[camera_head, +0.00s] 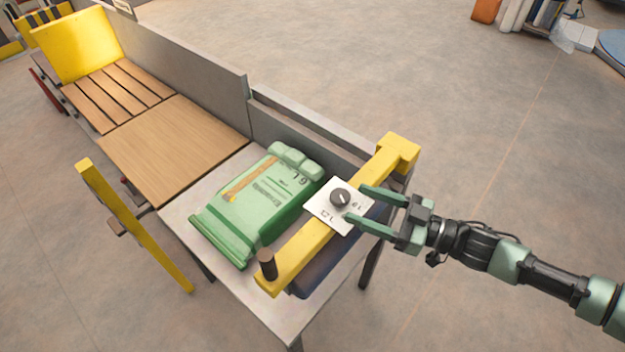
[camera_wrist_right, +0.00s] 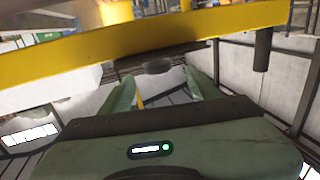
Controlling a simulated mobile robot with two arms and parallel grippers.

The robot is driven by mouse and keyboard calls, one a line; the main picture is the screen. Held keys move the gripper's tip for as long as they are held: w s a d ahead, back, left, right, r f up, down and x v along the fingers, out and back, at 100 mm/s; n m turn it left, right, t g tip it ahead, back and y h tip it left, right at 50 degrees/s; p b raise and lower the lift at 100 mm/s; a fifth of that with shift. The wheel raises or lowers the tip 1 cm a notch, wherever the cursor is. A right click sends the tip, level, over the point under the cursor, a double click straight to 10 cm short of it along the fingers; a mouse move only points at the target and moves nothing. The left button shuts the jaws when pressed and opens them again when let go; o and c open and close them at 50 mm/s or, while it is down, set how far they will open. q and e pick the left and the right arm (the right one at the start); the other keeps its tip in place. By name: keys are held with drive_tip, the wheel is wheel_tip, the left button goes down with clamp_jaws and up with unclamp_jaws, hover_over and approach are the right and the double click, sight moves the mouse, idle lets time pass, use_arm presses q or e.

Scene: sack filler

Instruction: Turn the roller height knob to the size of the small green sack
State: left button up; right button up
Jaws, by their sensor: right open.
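The roller height knob (camera_head: 340,197) is a round dark knob on a white dial plate (camera_head: 328,212) with printed numbers. The plate sits on the yellow crossbar (camera_head: 300,250) of the roller. In the right wrist view the fingers (camera_wrist_right: 158,95) are spread beneath the yellow bar (camera_wrist_right: 150,47). My left gripper is not in view.
A dark upright handle (camera_head: 267,263) stands at the bar's near end. The grey conveyor side wall (camera_head: 190,70) runs along the back. Wooden panels (camera_head: 172,150) and a yellow backplate (camera_head: 78,48) lie to the upper left.

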sight(337, 194)
drive_tip(key=p+x, duration=0.1)
drive_tip(key=x, duration=0.4)
drive_tip(key=shift+w+d+r, duration=0.1)
drive_tip(key=shift+p+x, duration=0.35)
drive_tip(key=shift+x, duration=1.3)
drive_tip(key=shift+w+a, duration=0.2)
drive_tip(key=shift+a, duration=0.05)
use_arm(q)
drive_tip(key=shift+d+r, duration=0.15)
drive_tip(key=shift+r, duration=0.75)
use_arm(e)
drive_tip(key=shift+d, duration=0.1)
drive_tip(key=shift+c, duration=0.3)
clamp_jaws()
